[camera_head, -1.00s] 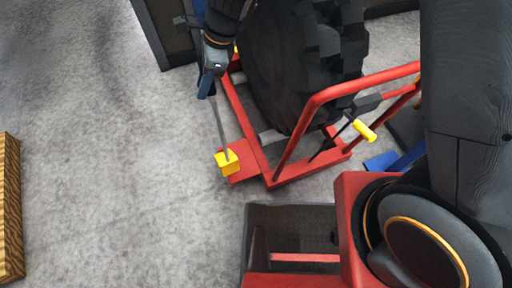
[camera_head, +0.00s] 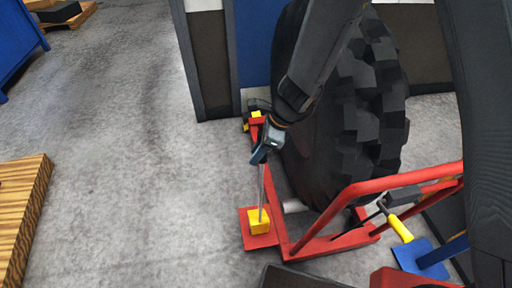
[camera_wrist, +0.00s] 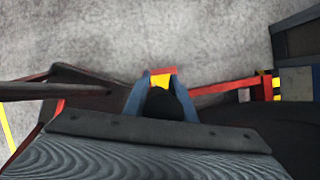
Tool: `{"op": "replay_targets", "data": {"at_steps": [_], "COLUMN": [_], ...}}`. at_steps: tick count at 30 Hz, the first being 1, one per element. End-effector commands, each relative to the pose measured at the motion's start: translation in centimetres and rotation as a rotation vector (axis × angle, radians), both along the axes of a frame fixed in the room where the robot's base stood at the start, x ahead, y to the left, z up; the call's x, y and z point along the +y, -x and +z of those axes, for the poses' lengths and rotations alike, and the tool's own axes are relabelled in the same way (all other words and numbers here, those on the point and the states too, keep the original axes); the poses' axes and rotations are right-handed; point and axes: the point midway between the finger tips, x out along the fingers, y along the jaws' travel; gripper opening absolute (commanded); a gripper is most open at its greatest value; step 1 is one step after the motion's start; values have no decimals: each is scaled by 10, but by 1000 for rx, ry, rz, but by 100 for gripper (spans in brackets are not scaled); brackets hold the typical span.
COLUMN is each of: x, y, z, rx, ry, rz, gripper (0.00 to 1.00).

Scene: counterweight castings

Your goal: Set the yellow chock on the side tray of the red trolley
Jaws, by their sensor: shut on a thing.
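The yellow chock (camera_head: 259,222) has a thin grey upright rod on its top. My gripper (camera_head: 260,157) is above it, with its blue fingers shut on the upper end of this rod. The chock is over the red side tray (camera_head: 261,241), a small flat plate at the near left corner of the red trolley (camera_head: 345,197). I cannot tell whether its underside touches the plate. In the wrist view the yellow chock (camera_wrist: 160,81) shows between the blue fingers, partly hidden by a dark shape, with a red strip of tray (camera_wrist: 162,69) beyond it.
A big black tyre (camera_head: 345,110) stands on the trolley, close to the right of my arm. A yellow-handled lever (camera_head: 400,229) and a blue plate (camera_head: 420,256) are at right. A wooden pallet (camera_head: 22,205) lies at left. The grey floor between is clear.

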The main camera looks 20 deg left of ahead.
Motion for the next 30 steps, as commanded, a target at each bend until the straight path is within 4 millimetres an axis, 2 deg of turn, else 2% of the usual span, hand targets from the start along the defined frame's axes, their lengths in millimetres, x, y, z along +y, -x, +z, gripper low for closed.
{"op": "replay_targets", "data": {"at_steps": [2,12,27,28,30], "x": [1,2,2,2,2], "y": [-1,1,0,1,1], "z": [-2,-39,-45,-45,-45], "rx": [-2,-1,-4,-2,-2], "ry": [-2,-1,-2,0,0], "rz": [1,4,4,4,4], "gripper": [1,1,1,29,41]}}
